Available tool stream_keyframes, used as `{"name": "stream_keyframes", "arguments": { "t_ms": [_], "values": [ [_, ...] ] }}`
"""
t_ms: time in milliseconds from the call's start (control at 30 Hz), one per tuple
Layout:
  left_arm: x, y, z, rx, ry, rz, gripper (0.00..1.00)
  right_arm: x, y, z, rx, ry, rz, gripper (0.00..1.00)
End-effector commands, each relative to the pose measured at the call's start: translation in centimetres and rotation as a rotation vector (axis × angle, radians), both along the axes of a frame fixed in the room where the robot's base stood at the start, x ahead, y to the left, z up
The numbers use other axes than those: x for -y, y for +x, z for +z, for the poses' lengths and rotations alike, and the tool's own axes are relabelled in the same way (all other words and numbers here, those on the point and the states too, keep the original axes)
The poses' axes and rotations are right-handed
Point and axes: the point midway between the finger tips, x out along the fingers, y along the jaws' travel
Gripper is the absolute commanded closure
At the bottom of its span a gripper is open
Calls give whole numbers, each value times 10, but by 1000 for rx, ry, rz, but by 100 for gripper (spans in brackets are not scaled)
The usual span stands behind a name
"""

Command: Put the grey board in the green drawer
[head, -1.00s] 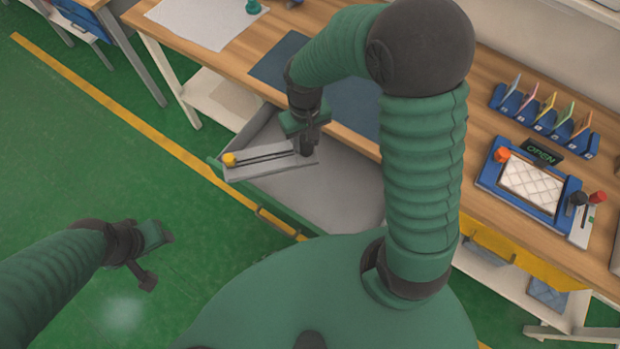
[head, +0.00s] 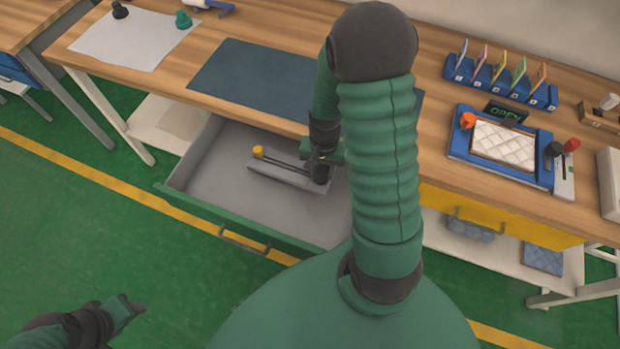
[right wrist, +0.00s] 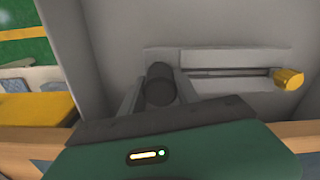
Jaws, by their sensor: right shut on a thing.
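The grey board (head: 282,176) is a narrow slab with a slot, a yellow knob (head: 258,152) at its left end and a black knob (head: 320,173) at its right end. It is inside the open green drawer (head: 240,226), within the grey walls; whether it touches the floor I cannot tell. My right gripper (head: 321,164) is shut on the black knob. In the right wrist view the fingers (right wrist: 160,92) flank that black knob, and the board (right wrist: 225,58) extends right to the yellow knob. My left gripper (head: 128,308) is low at the left, away from the drawer; its jaw opening is unclear.
The wooden bench (head: 205,55) stands above the drawer, with a dark blue mat (head: 250,78) near its edge. A blue tray with a white quilted pad (head: 502,146) and a coloured card rack (head: 500,85) are at right. A yellow drawer (head: 500,220) is below them.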

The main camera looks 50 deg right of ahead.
Motion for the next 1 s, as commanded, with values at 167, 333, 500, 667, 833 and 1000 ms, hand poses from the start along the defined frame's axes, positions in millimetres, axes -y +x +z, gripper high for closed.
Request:
{"name": "stream_keyframes", "arguments": {
  "t_ms": [167,333,500,667,833,1000],
  "values": [
    [0,0,-7,0,0,0,55,0,0,-30,-1,1,1,100],
    [0,0,-8,0,0,0,55,0,0,-48,2,-1,2,100],
    [0,0,-8,0,0,0,55,0,1,-47,3,-1,3,100],
    [0,0,-9,0,0,0,55,0,0,-48,2,-1,3,55],
    [0,0,-9,0,0,0,55,0,0,-48,1,0,3,41],
    [0,0,-9,0,0,0,55,0,0,-48,1,0,3,41]
  ]
}}
